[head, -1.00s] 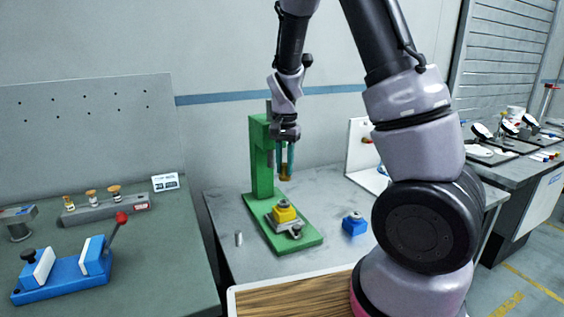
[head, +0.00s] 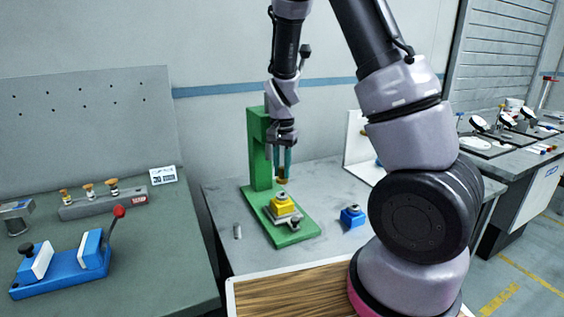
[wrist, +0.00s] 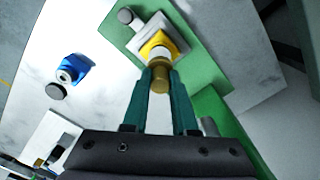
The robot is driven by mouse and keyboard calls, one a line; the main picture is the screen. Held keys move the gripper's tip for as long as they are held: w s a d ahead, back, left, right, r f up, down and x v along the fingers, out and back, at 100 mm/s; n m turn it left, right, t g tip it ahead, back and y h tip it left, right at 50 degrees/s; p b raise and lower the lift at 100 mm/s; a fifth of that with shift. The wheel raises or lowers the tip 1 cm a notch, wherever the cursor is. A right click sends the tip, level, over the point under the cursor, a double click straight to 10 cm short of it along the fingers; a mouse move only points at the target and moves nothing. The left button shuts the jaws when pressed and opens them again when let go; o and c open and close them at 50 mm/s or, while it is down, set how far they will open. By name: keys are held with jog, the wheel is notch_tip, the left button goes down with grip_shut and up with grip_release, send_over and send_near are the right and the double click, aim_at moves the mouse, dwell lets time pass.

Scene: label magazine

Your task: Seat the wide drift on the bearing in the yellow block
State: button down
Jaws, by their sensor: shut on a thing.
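My gripper (head: 284,170) is shut on the brass-coloured drift (head: 283,181), which points down from the teal fingers. The drift also shows between the fingertips in the wrist view (wrist: 160,76). The yellow block (head: 282,204) sits on the base of the green press (head: 259,150), below the drift, with a visible gap in the head view. In the wrist view the drift overlaps the near part of the yellow block (wrist: 157,40). A small grey piece shows on top of the block in the head view; the bearing itself is too small to make out clearly.
A blue block (head: 352,216) stands right of the press. A small grey cylinder (head: 237,231) stands left of it. The press column is close behind my gripper. On the left bench are a grey rack (head: 130,200) with brass-topped pieces and a blue fixture with a red-knobbed lever (head: 65,272).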

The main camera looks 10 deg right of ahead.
aim_at(282, 178)
jog(key=shift+f, duration=0.95)
jog(key=shift+f, duration=1.2)
dwell(0.8)
jog(key=c, duration=0.6)
grip_release()
notch_tip(282, 178, up, 11)
jog(key=shift+f, duration=0.15)
